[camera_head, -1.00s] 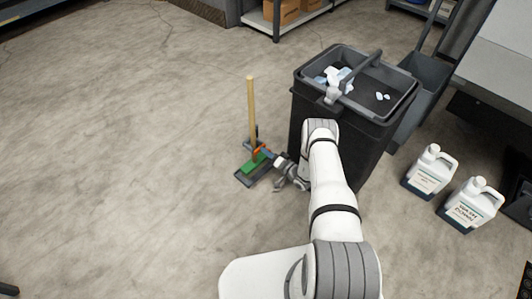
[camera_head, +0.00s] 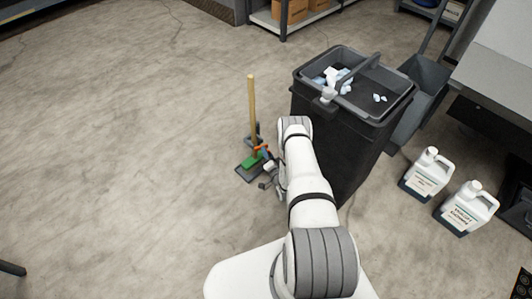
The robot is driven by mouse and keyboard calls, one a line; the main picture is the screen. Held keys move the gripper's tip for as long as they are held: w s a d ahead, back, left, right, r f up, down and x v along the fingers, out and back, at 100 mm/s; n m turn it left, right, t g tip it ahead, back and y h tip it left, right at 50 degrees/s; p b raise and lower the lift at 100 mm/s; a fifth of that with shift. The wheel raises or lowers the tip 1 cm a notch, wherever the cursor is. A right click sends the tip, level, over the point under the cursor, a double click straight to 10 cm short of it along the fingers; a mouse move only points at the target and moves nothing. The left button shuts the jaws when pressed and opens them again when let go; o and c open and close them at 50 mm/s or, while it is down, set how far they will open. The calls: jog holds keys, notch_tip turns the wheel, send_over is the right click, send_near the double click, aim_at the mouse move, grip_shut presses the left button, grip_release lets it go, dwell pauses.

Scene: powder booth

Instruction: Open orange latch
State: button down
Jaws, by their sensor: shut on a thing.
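The orange latch (camera_head: 261,148) is a small bright piece low on a mop-like tool that stands upright on the floor. The tool has a pale wooden handle (camera_head: 252,105), a green part (camera_head: 251,161) and a dark flat base (camera_head: 247,173). My gripper (camera_head: 267,158) is at the latch from the right, low beside the black bin. Its jaws are shut on the orange latch, though the fingertips are small and partly hidden by my arm.
A tall black bin (camera_head: 345,150) with a grey top tray holding white and blue scraps stands close right of my arm. Two white jugs (camera_head: 427,172) (camera_head: 466,207) stand farther right. A grey bucket (camera_head: 421,95) is behind the bin.

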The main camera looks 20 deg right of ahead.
jog(key=shift+w, duration=0.15)
jog(key=c, duration=1.1)
grip_release()
jog(key=s+p, duration=0.2)
jog(key=s, duration=0.5)
jog(key=shift+s, duration=0.4)
jog(key=shift+c, duration=0.2)
